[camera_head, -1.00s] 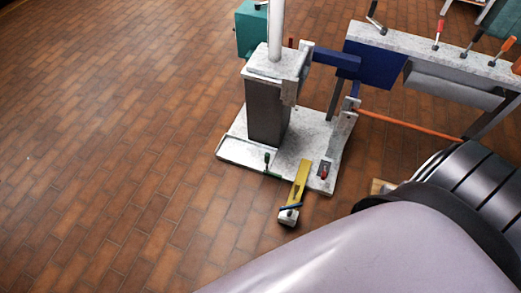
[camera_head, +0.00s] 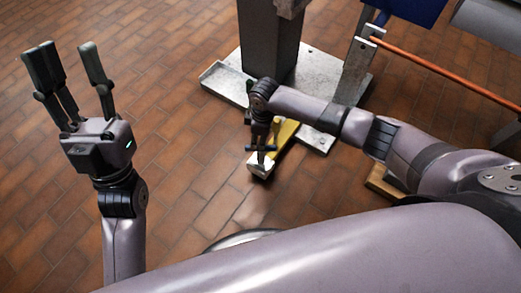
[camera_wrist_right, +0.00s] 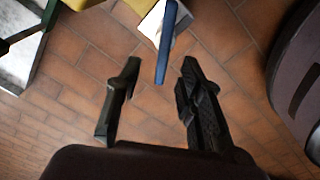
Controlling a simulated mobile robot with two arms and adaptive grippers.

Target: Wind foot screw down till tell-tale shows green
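The yellow outrigger arm (camera_head: 287,134) sticks out from the pale base plate and ends in a white foot block (camera_head: 262,167). In the right wrist view a blue bar (camera_wrist_right: 168,35), apparently the foot screw's handle, lies over the white block (camera_wrist_right: 150,22). My right gripper (camera_head: 261,148) is over the outrigger's end. Its two dark fingers (camera_wrist_right: 160,66) are apart, with the bar's near end between their tips and clear of both. My left gripper (camera_head: 72,72) is open and empty, raised at the left. I cannot make out the tell-tale; my right arm covers part of the plate.
A grey post (camera_head: 270,40) stands on the base plate (camera_head: 225,82). An orange rod (camera_head: 440,72) runs to the right from a bracket. A wooden piece (camera_head: 383,183) lies beneath my right arm. The brick floor (camera_head: 190,130) at the left is open.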

